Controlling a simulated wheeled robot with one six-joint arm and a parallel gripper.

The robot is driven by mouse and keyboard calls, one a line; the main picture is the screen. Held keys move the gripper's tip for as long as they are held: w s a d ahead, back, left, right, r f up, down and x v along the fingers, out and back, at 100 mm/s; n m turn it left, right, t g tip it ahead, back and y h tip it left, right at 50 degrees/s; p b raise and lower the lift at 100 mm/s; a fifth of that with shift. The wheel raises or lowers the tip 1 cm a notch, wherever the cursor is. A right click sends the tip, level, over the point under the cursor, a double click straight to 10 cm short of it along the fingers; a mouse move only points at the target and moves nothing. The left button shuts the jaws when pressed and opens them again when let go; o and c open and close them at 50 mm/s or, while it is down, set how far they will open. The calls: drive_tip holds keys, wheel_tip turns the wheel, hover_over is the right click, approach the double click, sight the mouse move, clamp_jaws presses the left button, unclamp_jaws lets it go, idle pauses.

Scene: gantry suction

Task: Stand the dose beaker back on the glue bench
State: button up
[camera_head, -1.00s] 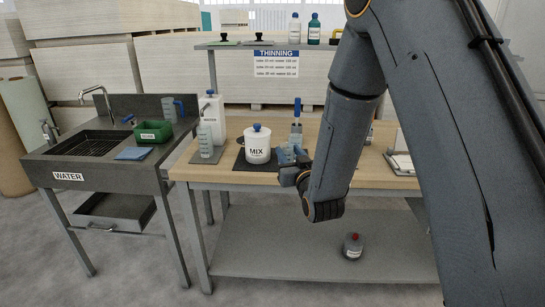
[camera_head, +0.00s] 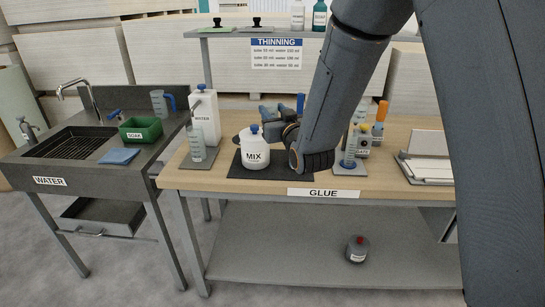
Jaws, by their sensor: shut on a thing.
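My gripper (camera_head: 274,117) is over the back of the glue bench (camera_head: 222,181), behind and right of the white MIX pot (camera_head: 255,153). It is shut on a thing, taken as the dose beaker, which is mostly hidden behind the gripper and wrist. Only blue parts show by the jaws, and I cannot tell jaw from beaker there. I cannot tell whether its base touches the bench. The MIX pot stands upright on a dark mat with its blue-knobbed lid on. My wrist hides part of that mat.
A graduated beaker (camera_head: 197,146) stands on the left mat before a white pump jug (camera_head: 205,118). A shelf with the THINNING sign (camera_head: 276,54) overhangs the back. The WATER sink bench (camera_head: 90,170) is at left.

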drive_tip(key=shift+w+f, duration=0.15)
drive_tip(key=shift+w, duration=0.05)
wheel_tip(320, 180, down, 18)
drive_tip(key=p, duration=0.4)
drive_tip(key=shift+r, duration=0.2)
drive_tip(key=shift+f, duration=0.2)
drive_tip(key=o, duration=1.2)
drive_tip(key=shift+r, duration=0.1)
